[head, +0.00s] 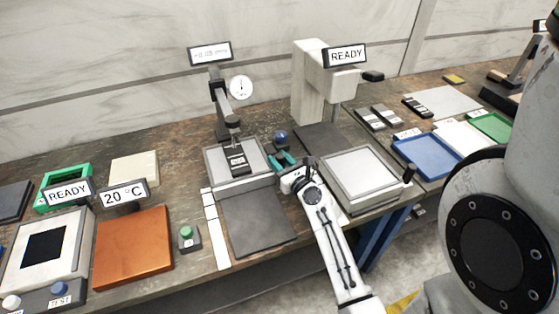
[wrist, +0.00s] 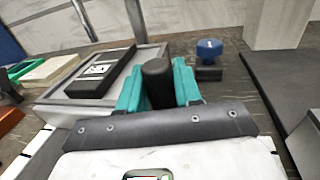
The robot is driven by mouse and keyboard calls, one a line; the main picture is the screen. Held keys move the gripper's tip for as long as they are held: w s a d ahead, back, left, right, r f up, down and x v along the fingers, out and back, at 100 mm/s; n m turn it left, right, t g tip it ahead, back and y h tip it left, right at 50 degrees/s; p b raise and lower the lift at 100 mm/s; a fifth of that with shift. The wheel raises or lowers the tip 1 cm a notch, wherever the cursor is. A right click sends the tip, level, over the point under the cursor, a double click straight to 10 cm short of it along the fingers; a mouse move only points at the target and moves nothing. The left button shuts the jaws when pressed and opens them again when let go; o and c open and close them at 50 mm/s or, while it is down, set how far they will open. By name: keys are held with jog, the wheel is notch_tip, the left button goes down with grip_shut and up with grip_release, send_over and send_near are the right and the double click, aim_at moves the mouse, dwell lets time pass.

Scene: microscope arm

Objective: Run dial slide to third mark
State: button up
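The dial stand (head: 218,105) holds a round white dial gauge (head: 241,88) above a light grey slide plate (head: 212,162). A black block with a white label (head: 238,163) lies on the plate under the gauge tip; it also shows in the wrist view (wrist: 100,68). My gripper (head: 284,160) is at the plate's right side. In the wrist view its teal fingers (wrist: 158,88) stand on both sides of an upright black knob (wrist: 157,80) and appear to touch it. The knob's lower part is hidden. A white strip with dark marks (head: 216,230) runs along the left of a dark mat.
A blue round knob (head: 281,136) on a black base stands just behind my gripper. A dark mat (head: 258,222) lies in front of the plate. A press-like machine with a READY sign (head: 345,55) and a pale platform (head: 358,174) are to the right. A green button box (head: 187,236) is left.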

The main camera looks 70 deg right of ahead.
grip_shut()
jog(key=shift+s+d+p+x, duration=0.1)
jog(key=shift+d+p+x, duration=0.1)
jog(key=shift+x, duration=0.65)
jog(key=shift+s+d+p+x, duration=0.1)
jog(key=shift+p+x, duration=0.05)
jog(key=shift+x, duration=0.7)
jog(key=shift+s+d+p+x, duration=0.1)
jog(key=shift+p+x, duration=0.1)
jog(key=shift+x, duration=0.65)
jog(key=shift+o, duration=2.1)
grip_release()
jog(key=shift+w+d, duration=0.1)
jog(key=shift+d, duration=0.1)
jog(key=shift+a, duration=0.1)
jog(key=b+v, duration=0.1)
jog(key=v, duration=0.9)
jog(key=shift+f, duration=0.1)
jog(key=shift+s+a, duration=0.25)
jog(key=shift+s, duration=0.1)
